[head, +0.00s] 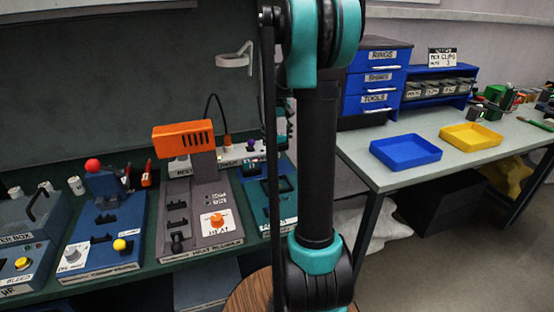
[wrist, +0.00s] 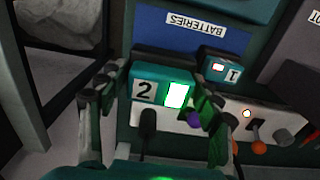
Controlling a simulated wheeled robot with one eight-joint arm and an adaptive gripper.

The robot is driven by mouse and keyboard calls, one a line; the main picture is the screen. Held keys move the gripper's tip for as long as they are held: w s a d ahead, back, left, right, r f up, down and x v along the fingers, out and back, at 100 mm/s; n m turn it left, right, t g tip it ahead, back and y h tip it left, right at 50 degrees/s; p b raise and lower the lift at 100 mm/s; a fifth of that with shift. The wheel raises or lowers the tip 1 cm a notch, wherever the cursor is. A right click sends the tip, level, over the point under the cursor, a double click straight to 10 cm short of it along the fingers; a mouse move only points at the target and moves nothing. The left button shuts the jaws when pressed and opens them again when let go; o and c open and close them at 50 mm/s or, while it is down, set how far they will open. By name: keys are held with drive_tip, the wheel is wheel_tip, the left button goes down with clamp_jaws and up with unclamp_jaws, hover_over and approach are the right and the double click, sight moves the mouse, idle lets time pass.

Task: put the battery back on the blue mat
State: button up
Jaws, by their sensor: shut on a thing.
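My gripper (wrist: 155,108) is shut on a teal battery (wrist: 145,73) marked 2, with a lit green panel, in the wrist view. One finger is on each side of it. I cannot tell whether the battery touches anything beneath it. The blue mat (wrist: 150,35) with a BATTERIES label lies just beyond, at the top of the wrist view. Another battery (wrist: 222,72), marked 1 with a small red-and-white light, is at the mat's near right edge.
A white panel with a purple knob (wrist: 193,120) and an orange knob (wrist: 258,147) lies below the battery. In the head view, a grey station with an orange head (head: 183,138) stands left of my arm. A blue tray (head: 405,151) and yellow tray (head: 470,136) lie on the right table.

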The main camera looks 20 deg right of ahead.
sight(278, 135)
wheel_tip(278, 135, down, 9)
drive_tip(key=shift+r, duration=0.1)
idle(0.4)
drive_tip(key=o, duration=1.6)
wheel_tip(278, 135, up, 12)
drive_tip(key=shift+s, duration=0.2)
